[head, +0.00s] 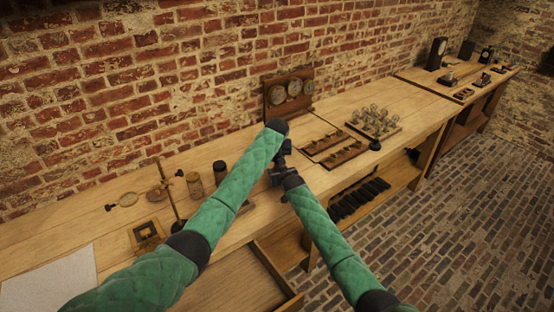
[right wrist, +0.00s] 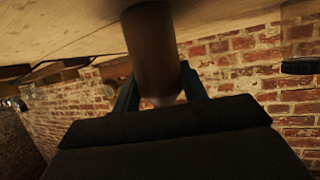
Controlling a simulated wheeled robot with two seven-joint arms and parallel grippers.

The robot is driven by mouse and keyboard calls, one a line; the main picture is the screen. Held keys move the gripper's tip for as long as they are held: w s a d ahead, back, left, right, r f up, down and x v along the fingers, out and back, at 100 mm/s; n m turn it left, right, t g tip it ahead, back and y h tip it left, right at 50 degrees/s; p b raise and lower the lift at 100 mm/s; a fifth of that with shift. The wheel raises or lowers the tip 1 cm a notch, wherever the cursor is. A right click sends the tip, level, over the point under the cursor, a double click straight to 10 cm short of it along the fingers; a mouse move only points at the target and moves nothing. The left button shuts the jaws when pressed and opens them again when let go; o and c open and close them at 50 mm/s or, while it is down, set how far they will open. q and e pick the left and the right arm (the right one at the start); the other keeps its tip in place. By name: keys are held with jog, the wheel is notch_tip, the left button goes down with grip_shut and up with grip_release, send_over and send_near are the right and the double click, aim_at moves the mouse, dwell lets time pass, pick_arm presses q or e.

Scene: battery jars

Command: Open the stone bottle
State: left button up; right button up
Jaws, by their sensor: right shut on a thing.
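In the right wrist view, a brown, round-bodied bottle (right wrist: 152,50), which looks like the stone bottle, has a paler narrow end. My right gripper (right wrist: 160,90) is shut on it, one finger on each side near the pale end. In the head view my right gripper (head: 279,178) is over the bench; I cannot make out the bottle there, as the arms cover that spot. My left arm crosses the bench from the left. Dark parts below its wrist, seemingly the left gripper (head: 284,149), are close to the right one; I cannot see their fingers clearly.
The wooden bench (head: 330,115) runs along a brick wall. A gauge panel (head: 289,91) stands behind; a rack of glass jars (head: 374,123) is to the right. An open drawer (head: 278,270) juts out in front.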

pick_arm(q)
jog(key=shift+r, duration=0.3)
jog(key=shift+r, duration=1.95)
pick_arm(e)
jog(key=o, duration=1.5)
jog(key=shift+c, duration=0.2)
